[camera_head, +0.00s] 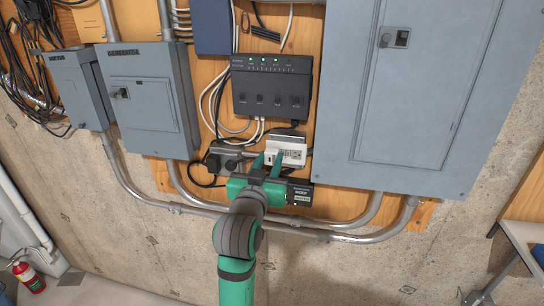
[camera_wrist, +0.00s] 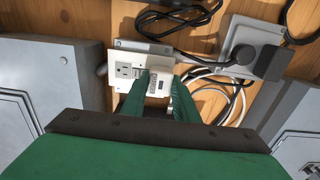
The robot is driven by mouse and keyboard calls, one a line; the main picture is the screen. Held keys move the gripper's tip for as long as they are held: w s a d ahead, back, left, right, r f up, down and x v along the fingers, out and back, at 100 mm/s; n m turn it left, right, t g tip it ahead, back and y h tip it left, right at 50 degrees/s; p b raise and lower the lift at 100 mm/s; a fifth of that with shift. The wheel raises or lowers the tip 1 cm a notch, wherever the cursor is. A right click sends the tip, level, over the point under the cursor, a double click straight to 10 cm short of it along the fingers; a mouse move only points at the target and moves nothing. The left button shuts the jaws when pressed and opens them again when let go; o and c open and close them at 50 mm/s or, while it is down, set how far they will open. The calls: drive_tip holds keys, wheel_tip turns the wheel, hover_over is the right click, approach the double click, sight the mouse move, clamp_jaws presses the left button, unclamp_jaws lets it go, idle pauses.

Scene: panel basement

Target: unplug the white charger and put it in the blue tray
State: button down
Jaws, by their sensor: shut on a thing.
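The white charger (camera_wrist: 158,82) is a small white block with a dark patch on its face. It sits at the white outlet plate (camera_wrist: 124,71), which also shows in the head view (camera_head: 293,143) below a black device. My gripper (camera_wrist: 159,100) has its two green fingers shut on the charger, one on each side. In the head view my gripper (camera_head: 269,160) reaches up to the outlet and hides most of the charger. I cannot tell how far its prongs are in.
Loose white cables (camera_wrist: 222,97) hang nearby. A black box with a label (camera_head: 299,193) is just right of my gripper. A large grey panel (camera_head: 405,100) stands to the right, and metal conduits run below.

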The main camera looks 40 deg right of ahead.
sight(270, 160)
drive_tip(key=shift+v, duration=2.65)
